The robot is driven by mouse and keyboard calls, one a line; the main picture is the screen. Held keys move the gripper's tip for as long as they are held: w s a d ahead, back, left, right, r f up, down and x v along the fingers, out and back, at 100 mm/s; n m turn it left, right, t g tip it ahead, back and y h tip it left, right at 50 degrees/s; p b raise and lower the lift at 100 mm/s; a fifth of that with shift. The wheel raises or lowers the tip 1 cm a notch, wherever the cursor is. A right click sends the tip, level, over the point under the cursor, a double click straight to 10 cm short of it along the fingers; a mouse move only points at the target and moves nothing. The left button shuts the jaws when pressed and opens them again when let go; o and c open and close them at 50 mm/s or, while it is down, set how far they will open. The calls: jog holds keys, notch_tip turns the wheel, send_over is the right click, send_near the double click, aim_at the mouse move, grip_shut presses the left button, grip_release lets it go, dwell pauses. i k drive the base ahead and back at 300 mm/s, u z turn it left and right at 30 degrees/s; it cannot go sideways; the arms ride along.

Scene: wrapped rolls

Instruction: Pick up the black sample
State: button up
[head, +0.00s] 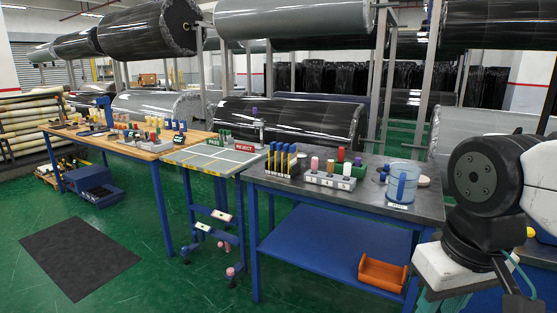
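I cannot make out a clear black sample in the head view. A grey rack (331,180) on the dark-topped table holds small coloured pieces, among them a pink one (314,163) and a white one (346,170); none is clearly black. Dark blue small pieces (384,173) stand beside the clear jug. A dark object (180,139) sits near the right end of the wooden bench, too small to identify. My arm's links fill the right edge; my gripper is not in view.
The dark table (437,207) carries a measuring jug (402,182) and tall blue-and-yellow holders (284,160). A grey sorting stand (198,158) with a red REJECT sign (252,147) adjoins it. An orange bin (383,272) sits on the lower shelf.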

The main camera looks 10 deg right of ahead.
aim_at(273, 145)
jog(key=u, duration=0.65)
jog(key=i, duration=1.6)
jog(key=z, duration=1.15)
jog(key=i, duration=0.85)
jog(key=z, duration=0.1)
